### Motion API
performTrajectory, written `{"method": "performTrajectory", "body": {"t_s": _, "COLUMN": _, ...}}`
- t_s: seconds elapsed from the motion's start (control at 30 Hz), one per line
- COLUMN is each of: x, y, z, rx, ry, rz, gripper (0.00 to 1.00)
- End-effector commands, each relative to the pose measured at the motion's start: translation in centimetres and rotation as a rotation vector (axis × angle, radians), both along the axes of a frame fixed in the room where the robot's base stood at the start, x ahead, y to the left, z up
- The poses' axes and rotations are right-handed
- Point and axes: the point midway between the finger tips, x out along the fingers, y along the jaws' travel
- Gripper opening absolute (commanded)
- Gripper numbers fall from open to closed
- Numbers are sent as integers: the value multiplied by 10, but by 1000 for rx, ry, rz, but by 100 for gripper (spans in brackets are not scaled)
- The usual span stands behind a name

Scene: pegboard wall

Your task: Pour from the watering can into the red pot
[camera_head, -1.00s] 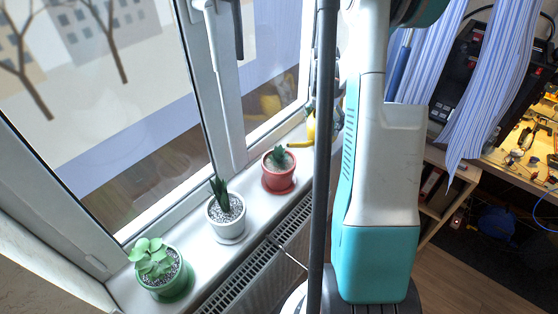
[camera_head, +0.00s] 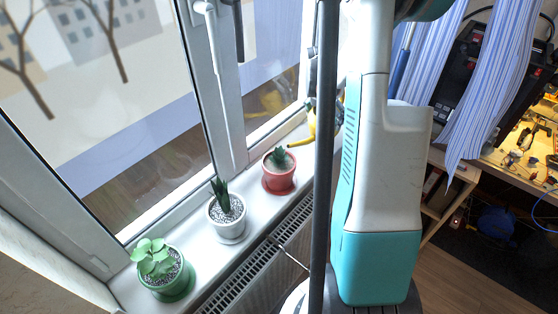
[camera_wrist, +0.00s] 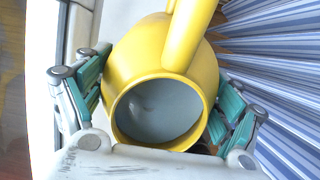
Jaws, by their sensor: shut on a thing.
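The red pot (camera_head: 279,176) with a small green plant stands on the windowsill in the head view. The yellow watering can (camera_wrist: 160,62) fills the middle of the wrist view, its round opening and grey inside facing the camera. My gripper (camera_wrist: 165,100) has its teal fingers on both sides of the can and is shut on it. In the head view only the can's yellow spout (camera_head: 302,141) shows clearly, just beyond the red pot and a little above it. My arm and the dark column hide most of the can and gripper there. No water is visible.
A white pot (camera_head: 228,215) and a green pot (camera_head: 165,272) with plants stand nearer on the windowsill (camera_head: 201,253). The window frame borders the sill on the left, and a radiator (camera_head: 262,252) lies below it. Striped curtains (camera_head: 505,75) hang at the right.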

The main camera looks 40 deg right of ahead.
Motion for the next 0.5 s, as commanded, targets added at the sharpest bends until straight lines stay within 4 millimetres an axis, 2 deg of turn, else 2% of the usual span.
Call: {"method": "performTrajectory", "body": {"t_s": 0.5, "x": 1, "y": 0, "z": 11, "rx": -51, "ry": -6, "rz": 2, "gripper": 32}}
